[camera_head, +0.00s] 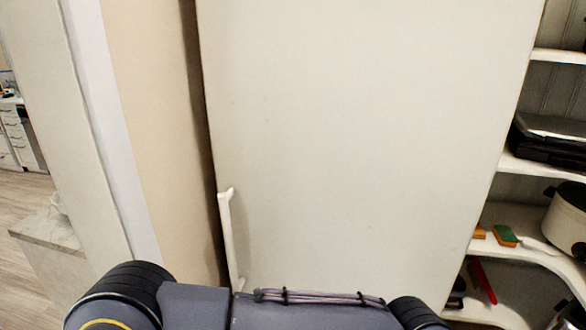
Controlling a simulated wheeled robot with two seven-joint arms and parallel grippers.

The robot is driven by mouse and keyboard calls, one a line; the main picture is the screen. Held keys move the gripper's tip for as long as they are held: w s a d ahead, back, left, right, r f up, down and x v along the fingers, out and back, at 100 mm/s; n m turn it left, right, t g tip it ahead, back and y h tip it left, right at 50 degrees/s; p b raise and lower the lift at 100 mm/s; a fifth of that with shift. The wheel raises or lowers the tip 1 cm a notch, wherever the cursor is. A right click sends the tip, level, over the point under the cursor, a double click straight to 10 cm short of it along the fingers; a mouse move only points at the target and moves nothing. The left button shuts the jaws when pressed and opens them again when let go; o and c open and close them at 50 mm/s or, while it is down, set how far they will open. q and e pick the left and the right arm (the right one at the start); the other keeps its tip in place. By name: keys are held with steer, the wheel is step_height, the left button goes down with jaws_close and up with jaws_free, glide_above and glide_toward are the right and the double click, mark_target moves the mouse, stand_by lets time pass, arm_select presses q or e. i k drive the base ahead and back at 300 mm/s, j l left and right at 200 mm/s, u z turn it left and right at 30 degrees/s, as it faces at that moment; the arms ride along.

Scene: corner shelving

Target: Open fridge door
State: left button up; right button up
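The fridge door (350,130) is a large, plain off-white panel filling the middle of the head view. It appears shut, lying flush within its outline. Its white vertical bar handle (229,235) is on the door's lower left side, near the left edge. The lower end of the handle is close to my own body at the bottom of the picture. Neither of my grippers shows in this view; only my own dark grey body parts show along the bottom edge.
Corner shelves (540,165) stand right of the fridge, holding a black device (550,140), a cream rice cooker (566,222) and a green-and-orange sponge (505,236). A beige wall (155,120) adjoins the fridge on the left. Open wooden floor (30,190) shows at far left.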

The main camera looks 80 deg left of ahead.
mark_target(357, 145)
steer(key=u, duration=2.65)
steer(key=i+u, duration=0.3)
steer(key=u, duration=0.15)
steer(key=i+l+u, duration=0.1)
steer(key=i+u, duration=0.35)
steer(key=k, duration=0.1)
